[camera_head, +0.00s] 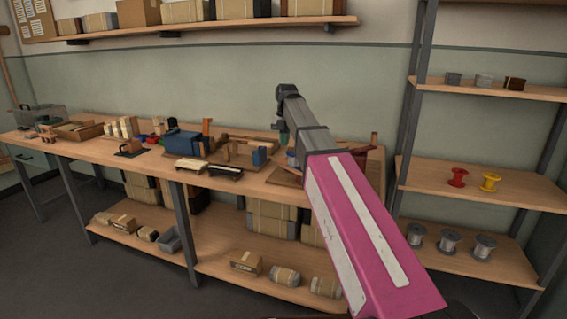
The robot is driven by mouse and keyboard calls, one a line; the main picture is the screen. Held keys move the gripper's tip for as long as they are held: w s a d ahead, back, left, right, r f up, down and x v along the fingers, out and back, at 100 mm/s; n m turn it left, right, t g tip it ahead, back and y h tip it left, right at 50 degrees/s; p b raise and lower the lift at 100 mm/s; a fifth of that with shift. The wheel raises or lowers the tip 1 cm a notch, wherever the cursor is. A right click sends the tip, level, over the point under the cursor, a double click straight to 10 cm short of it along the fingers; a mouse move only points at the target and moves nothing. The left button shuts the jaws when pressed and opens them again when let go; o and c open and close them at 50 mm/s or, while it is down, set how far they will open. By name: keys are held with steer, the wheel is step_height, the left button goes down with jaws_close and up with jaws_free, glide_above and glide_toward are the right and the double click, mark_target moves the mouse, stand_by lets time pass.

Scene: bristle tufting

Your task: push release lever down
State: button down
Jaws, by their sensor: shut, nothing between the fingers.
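A blue machine-like block (183,142) stands on the long wooden workbench (75,143). An orange-brown upright piece (207,128) stands beside it; I cannot tell whether this is the release lever. A dark red upright piece (373,141) shows at the bench's right end, just right of my arm, and its kind is also unclear. My arm reaches over the right part of the bench.
Two brush-like blocks (208,169) lie at the bench's front edge. A shelf rack (480,183) with red and yellow spools stands at right.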

mark_target(284, 161)
steer(key=shift+s+a+f, duration=0.1)
steer(key=shift+s+f, duration=0.05)
steer(key=shift+f, duration=1.3)
steer(key=shift+s+f, duration=0.15)
steer(key=shift+f, duration=1.25)
steer(key=shift+f, duration=0.1)
steer(key=shift+f, duration=1.5)
steer(key=shift+w+d+r, duration=0.2)
steer(key=shift+w, duration=0.3)
steer(key=shift+w+d+r, duration=0.2)
steer(key=shift+w, duration=0.25)
steer(key=shift+w+d+r, duration=0.2)
steer(key=shift+w, duration=0.3)
step_height(284, 161, up, 11)
steer(key=shift+w+d, duration=0.25)
steer(key=shift+w, duration=0.2)
steer(key=shift+f, duration=0.15)
